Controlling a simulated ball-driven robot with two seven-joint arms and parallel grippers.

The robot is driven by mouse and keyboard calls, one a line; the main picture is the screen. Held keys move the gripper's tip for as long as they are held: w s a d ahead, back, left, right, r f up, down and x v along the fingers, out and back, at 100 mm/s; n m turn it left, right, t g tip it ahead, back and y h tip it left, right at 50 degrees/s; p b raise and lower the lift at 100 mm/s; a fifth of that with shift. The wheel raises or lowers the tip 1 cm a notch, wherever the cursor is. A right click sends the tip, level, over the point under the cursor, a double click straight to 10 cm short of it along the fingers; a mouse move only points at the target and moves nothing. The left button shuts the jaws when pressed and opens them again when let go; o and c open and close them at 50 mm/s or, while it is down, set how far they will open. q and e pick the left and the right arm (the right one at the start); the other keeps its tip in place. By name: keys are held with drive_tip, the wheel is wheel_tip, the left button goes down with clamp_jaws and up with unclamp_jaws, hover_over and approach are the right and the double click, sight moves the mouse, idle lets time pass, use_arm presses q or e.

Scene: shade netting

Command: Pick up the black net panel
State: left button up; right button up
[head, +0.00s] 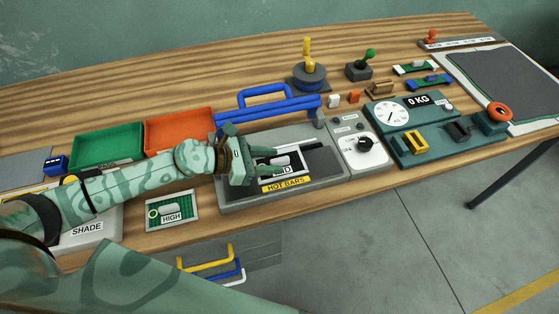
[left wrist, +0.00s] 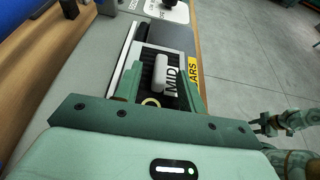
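The black net panel (left wrist: 148,62) has a white raised grip and a MID label. It lies on the grey HOT BARS unit (head: 334,171). In the head view the panel (head: 299,158) is partly hidden by my left gripper (head: 270,160). In the left wrist view my left gripper (left wrist: 157,88) is open, its fingers on either side of the white grip with gaps showing. My right gripper (left wrist: 256,127) shows small at the right edge of the left wrist view, empty, its fingers seemingly apart; it is out of the head view.
A green HIGH panel (head: 172,212) lies left of the unit. Green (head: 107,146) and orange (head: 180,128) trays stand behind my left arm. A blue bar handle (head: 266,109) rises at the unit's back. A dial box (head: 362,144) and teal scale (head: 405,139) stand right.

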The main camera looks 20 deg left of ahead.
use_arm(q)
drive_tip(key=shift+w+d+f, duration=0.25)
drive_tip(key=shift+d, duration=0.2)
clamp_jaws()
drive_tip(key=shift+a+r, duration=0.1)
drive_tip(key=shift+r, duration=0.05)
